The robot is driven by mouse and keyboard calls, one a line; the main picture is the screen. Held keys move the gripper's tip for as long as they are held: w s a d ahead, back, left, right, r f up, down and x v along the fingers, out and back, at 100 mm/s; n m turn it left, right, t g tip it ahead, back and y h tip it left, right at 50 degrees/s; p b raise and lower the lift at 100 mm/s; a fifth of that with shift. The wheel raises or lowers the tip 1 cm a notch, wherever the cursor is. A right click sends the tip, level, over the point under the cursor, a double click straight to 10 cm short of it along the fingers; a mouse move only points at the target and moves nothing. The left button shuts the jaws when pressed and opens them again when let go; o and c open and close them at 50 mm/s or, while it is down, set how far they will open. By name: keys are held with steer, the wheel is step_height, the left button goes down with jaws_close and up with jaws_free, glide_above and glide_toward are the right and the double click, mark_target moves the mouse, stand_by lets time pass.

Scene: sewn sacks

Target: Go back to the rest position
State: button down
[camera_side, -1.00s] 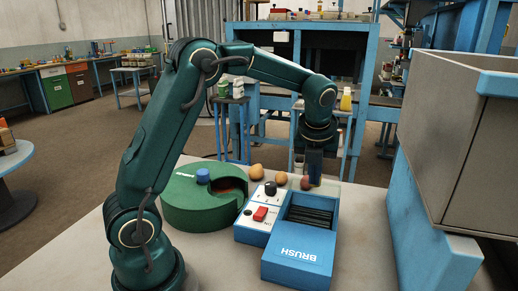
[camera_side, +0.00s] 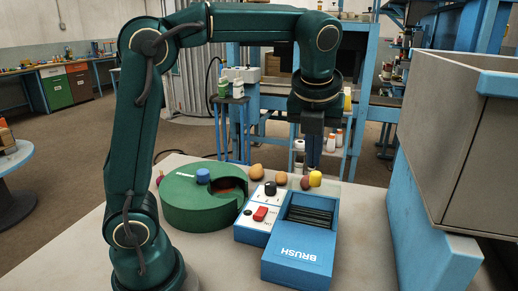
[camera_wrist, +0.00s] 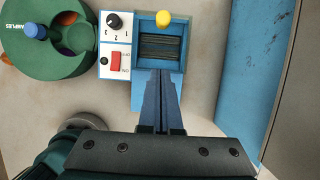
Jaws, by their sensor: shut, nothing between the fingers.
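My gripper (camera_side: 313,163) is raised above the far end of the blue brush box, pointing down. Its two dark blue fingers are together with nothing between them. In the wrist view the shut fingers (camera_wrist: 160,74) reach over the blue brush box (camera_wrist: 140,95), with dark bristles in its open slot. The box (camera_side: 297,262) stands on the pale table (camera_side: 215,262), with a white panel holding a black knob and a red switch.
A green round device (camera_side: 185,214) with a blue knob stands left of the box. A yellow rounded thing (camera_side: 315,179) and several tan or reddish lumps (camera_side: 257,171) lie behind the box. A large grey bin (camera_side: 445,140) on blue supports stands at the right.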

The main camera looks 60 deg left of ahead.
steer(key=s+d+r+n+t+h, duration=0.1)
steer(key=s+r+n+t, duration=0.1)
steer(key=s+n, duration=0.6)
steer(key=s+d+f+n+h, duration=0.2)
steer(key=s+f+n, duration=0.4)
steer(key=n, duration=1.3)
steer(key=shift+s+d+f+t, duration=0.3)
steer(key=shift+s+d+f, duration=0.1)
steer(key=shift+d+f, duration=0.2)
